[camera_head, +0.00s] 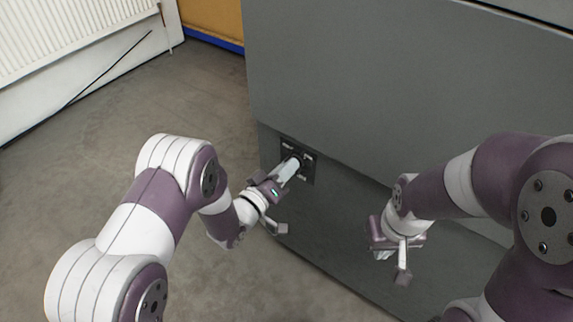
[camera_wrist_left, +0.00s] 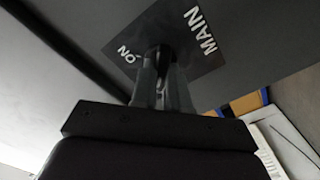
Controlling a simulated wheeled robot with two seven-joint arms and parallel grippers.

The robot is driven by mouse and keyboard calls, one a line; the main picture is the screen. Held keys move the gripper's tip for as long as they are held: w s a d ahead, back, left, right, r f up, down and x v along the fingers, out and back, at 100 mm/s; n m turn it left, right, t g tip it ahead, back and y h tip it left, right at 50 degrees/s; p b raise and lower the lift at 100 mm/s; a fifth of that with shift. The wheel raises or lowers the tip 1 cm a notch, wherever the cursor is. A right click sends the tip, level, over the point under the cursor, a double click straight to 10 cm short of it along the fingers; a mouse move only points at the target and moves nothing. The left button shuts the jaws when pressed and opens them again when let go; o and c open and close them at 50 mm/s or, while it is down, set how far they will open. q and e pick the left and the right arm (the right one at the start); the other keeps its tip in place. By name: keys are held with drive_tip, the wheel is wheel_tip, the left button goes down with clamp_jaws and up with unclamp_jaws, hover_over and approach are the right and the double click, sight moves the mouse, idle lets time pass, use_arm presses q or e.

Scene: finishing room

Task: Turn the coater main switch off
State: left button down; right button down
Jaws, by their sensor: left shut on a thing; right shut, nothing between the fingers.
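The coater main switch sits on a dark plate (camera_head: 308,172) on the lower front of the grey machine. In the left wrist view the plate (camera_wrist_left: 190,25) carries the words MAIN and ON in white. My left gripper (camera_head: 291,165) is at the plate, shut on the switch's dark knob (camera_wrist_left: 160,55). The fingers hide most of the knob, so its exact angle cannot be told. My right gripper (camera_head: 384,254) is shut and empty, pointing down in front of the machine to the right of the switch.
The grey coater cabinet (camera_head: 400,90) fills the right and middle, with a ledge just above the switch plate. A white radiator (camera_head: 65,35) and an orange panel (camera_head: 213,20) stand behind. The floor (camera_head: 90,160) at left is clear.

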use_arm(q)
drive_tip(key=shift+n, duration=0.3)
drive_tip(key=c, duration=1.1)
unclamp_jaws()
drive_tip(key=p+v, duration=0.4)
drive_tip(key=v, duration=0.8)
drive_tip(key=shift+s+a, duration=0.2)
drive_tip(key=shift+s, duration=0.1)
